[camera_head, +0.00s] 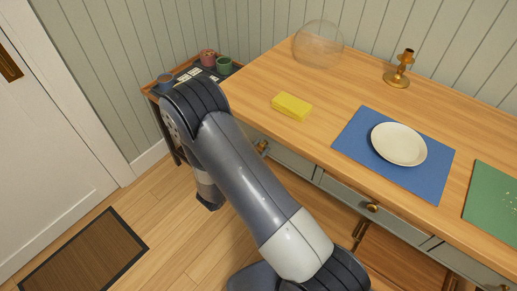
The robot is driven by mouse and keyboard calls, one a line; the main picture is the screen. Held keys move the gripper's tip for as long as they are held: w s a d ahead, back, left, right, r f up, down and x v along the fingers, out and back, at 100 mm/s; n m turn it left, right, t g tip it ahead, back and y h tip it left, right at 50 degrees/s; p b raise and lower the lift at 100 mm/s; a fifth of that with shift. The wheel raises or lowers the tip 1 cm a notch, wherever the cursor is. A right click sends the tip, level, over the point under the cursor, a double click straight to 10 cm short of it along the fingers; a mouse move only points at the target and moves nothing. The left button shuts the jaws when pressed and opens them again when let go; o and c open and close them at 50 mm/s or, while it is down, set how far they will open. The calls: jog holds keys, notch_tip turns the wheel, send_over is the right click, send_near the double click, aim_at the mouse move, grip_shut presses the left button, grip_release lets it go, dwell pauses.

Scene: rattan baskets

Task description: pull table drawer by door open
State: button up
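The wooden table (250,100) has grey-green drawers along its front. The drawer nearest the door (290,160) is at the left end. It looks shut, and its brass knob (262,146) shows just right of my arm. My arm covers part of this drawer's front. The middle drawer (345,196) also looks shut and has a brass knob (373,207). My arm rises from the lower right, bends near the table's left end and drops towards the floor beside it. I cannot make out my gripper's fingers; they are hidden by the arm.
A white door (45,150) and dark-edged mat (85,255) are at left. A small side table (152,91) with mugs stands behind my arm. On the table are a yellow sponge (291,106), plate (399,144) on a blue mat (354,147), candlestick (397,75) and glass dome (318,44).

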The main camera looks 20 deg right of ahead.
grip_shut()
jog(key=shift+s+a, duration=0.1)
